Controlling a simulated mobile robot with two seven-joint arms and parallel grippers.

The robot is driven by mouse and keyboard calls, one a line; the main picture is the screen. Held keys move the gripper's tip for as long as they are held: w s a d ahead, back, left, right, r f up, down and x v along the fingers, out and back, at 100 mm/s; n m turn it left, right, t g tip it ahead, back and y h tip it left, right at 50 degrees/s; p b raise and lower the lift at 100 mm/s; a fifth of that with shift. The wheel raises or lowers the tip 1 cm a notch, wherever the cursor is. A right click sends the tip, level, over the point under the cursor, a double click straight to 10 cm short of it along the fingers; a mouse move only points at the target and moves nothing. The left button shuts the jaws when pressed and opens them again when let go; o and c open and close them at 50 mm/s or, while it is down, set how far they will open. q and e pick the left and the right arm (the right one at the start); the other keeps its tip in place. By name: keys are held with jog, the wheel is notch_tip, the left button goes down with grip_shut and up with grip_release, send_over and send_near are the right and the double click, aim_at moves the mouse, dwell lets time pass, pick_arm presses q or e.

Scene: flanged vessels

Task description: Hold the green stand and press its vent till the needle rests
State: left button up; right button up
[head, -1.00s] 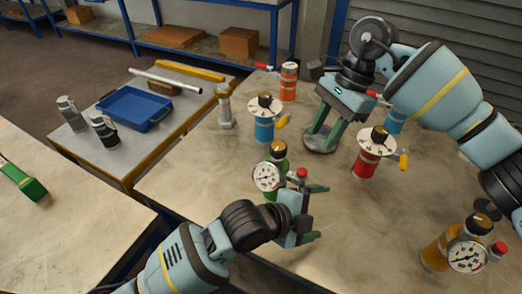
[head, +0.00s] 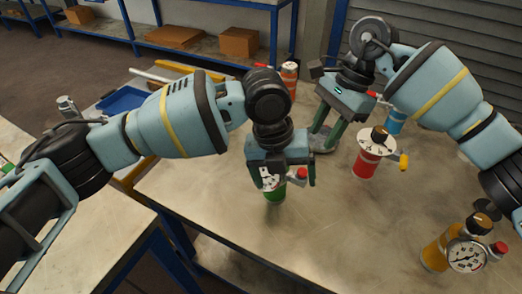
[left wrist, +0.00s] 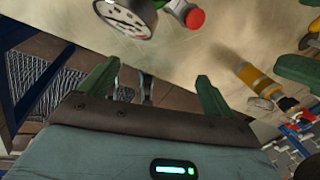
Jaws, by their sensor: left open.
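The green stand (head: 275,193) stands upright near the front edge of the table, partly hidden behind my left gripper. Its white gauge (head: 268,181) and red vent cap (head: 302,173) show below the hand. The needle reading is too small to tell. My left gripper (head: 282,178) is open and empty, close over the stand in the head view. In the left wrist view, the gauge (left wrist: 126,14) and red cap (left wrist: 195,18) lie beyond the open fingers (left wrist: 160,72). My right gripper (head: 328,140) looks open, pointing down over a grey round base (head: 322,148).
A red vessel (head: 366,165) with a white dial and yellow handle stands right of centre. An orange vessel with a gauge (head: 466,256) is at the front right. Blue (head: 394,122) and orange-red (head: 289,73) vessels stand farther back. The front middle of the table is clear.

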pick_arm(q)
notch_tip(320, 180, up, 2)
jog(key=a, duration=0.2)
jog(key=m, duration=0.3)
send_over(266, 176)
jog(key=a, duration=0.1)
jog(key=shift+w+a+f+y, duration=0.1)
jog(key=shift+w+f+y, duration=0.1)
jog(key=shift+f+y, duration=0.1)
jog(key=shift+s+d+f, duration=0.1)
jog(key=shift+d+f, duration=0.1)
jog(key=shift+f, duration=1.1)
jog(key=shift+s+d+f, duration=0.1)
jog(key=shift+d+f, duration=0.15)
jog(key=shift+f, duration=1)
jog(key=shift+d+f, duration=0.2)
jog(key=shift+f, duration=1.1)
jog(key=shift+c, duration=0.4)
jog(key=c, duration=1.4)
jog(key=shift+c, duration=0.2)
